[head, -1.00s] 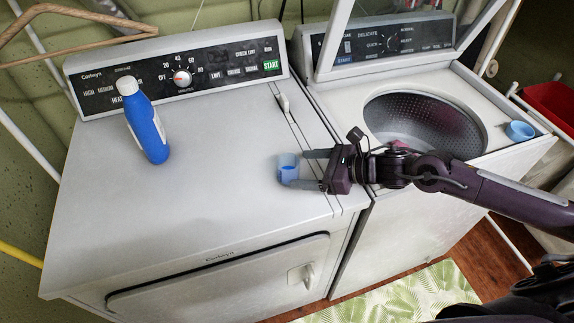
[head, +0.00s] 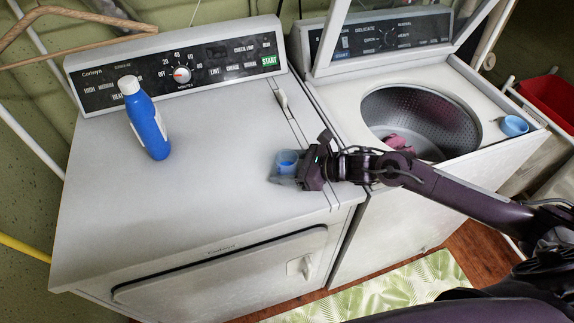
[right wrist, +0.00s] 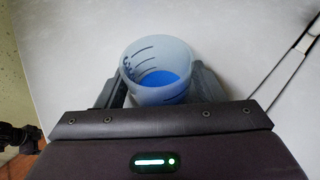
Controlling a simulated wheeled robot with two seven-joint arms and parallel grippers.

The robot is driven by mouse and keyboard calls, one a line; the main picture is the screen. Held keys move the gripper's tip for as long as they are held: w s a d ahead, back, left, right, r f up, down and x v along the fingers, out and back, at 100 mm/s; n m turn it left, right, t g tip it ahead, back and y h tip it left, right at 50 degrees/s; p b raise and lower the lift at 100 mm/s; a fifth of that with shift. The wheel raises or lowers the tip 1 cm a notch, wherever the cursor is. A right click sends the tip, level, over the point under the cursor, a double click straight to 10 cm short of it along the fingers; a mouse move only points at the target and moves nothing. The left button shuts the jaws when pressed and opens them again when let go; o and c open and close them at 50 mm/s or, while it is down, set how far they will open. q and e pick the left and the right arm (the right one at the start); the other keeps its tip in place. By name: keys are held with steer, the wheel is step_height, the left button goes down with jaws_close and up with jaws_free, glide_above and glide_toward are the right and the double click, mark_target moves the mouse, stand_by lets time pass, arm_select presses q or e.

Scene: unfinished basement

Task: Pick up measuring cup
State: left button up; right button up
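The measuring cup (head: 287,160) is translucent, with dark markings and blue contents in its lower part. It is upright at the right side of the dryer top. My right gripper (head: 290,170) is around it, and the right wrist view shows a finger against each side of the cup (right wrist: 157,68). The gripper appears shut on the cup. Whether the cup's base touches the dryer is hidden. My left gripper is not in view.
A blue bottle with a white cap (head: 150,120) stands on the dryer (head: 200,190). The washer (head: 470,155) is open, with pink cloth (head: 397,142) in its drum and a small blue cup (head: 514,125) on its right edge. The dryer's middle is clear.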

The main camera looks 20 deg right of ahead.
steer(key=c, duration=0.7)
